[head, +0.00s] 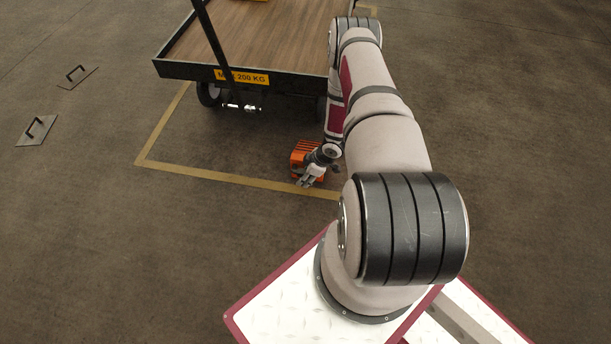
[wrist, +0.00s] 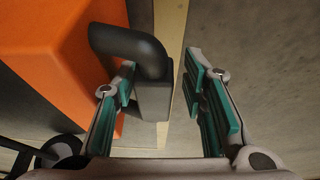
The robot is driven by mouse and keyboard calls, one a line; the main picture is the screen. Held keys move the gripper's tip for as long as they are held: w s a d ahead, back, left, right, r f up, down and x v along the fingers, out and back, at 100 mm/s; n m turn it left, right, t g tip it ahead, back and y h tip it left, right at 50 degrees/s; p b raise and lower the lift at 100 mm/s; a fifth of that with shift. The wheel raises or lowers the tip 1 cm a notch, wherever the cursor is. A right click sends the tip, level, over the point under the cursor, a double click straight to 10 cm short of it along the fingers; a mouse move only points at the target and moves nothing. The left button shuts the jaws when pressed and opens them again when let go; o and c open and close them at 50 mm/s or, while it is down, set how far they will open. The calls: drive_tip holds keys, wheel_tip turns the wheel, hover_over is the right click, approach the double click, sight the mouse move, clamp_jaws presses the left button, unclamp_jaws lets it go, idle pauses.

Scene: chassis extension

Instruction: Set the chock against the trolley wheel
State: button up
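The orange chock (head: 303,149) sits on the floor near the trolley's front right corner, partly hidden by my arm. In the wrist view its orange body (wrist: 55,50) fills the upper left, with a dark handle (wrist: 153,98) at its side. My gripper (head: 306,184) is low at the chock's near side. In the wrist view my gripper (wrist: 165,105) is open, its green-padded fingers on either side of the handle. A gap shows between handle and right finger; left contact is unclear. The trolley (head: 175,72) has a left wheel (head: 208,94) and a right wheel (head: 321,108), partly hidden by my arm.
A yellow floor line (head: 220,177) runs around the trolley area and passes by my gripper. Two flat plates with handles, a nearer one (head: 37,131) and a farther one (head: 78,78), lie at the left. The floor between them and the line is clear.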

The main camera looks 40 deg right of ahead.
drive_tip(key=p+v, duration=0.5)
drive_tip(key=v, duration=0.7)
drive_tip(key=w+d+r+m+g+h, duration=0.1)
drive_tip(key=w+d+r+h, duration=0.2)
drive_tip(key=r, duration=0.8)
drive_tip(key=w+d+r+m+h, duration=0.1)
drive_tip(key=w+d+r, duration=0.3)
drive_tip(key=r, duration=0.7)
drive_tip(key=s+a+r+m+g+h, duration=0.1)
drive_tip(key=a+r, duration=0.2)
drive_tip(key=r, duration=0.7)
drive_tip(key=s+a+r+m+h, duration=0.15)
drive_tip(key=a+r, duration=0.25)
drive_tip(key=r, duration=0.6)
drive_tip(key=s+a+r+m, duration=0.3)
drive_tip(key=s+a+r, duration=0.7)
drive_tip(key=a+r, duration=0.15)
drive_tip(key=s+a+r+g+y, duration=0.1)
drive_tip(key=s+a+r+y, duration=0.1)
drive_tip(key=s+a, duration=0.4)
drive_tip(key=s+a+r+y, duration=0.2)
drive_tip(key=s+a, duration=0.5)
drive_tip(key=s, duration=0.6)
drive_tip(key=shift+s+r+m+g, duration=0.3)
drive_tip(key=shift+s+m+g, duration=0.05)
drive_tip(key=shift+g, duration=0.05)
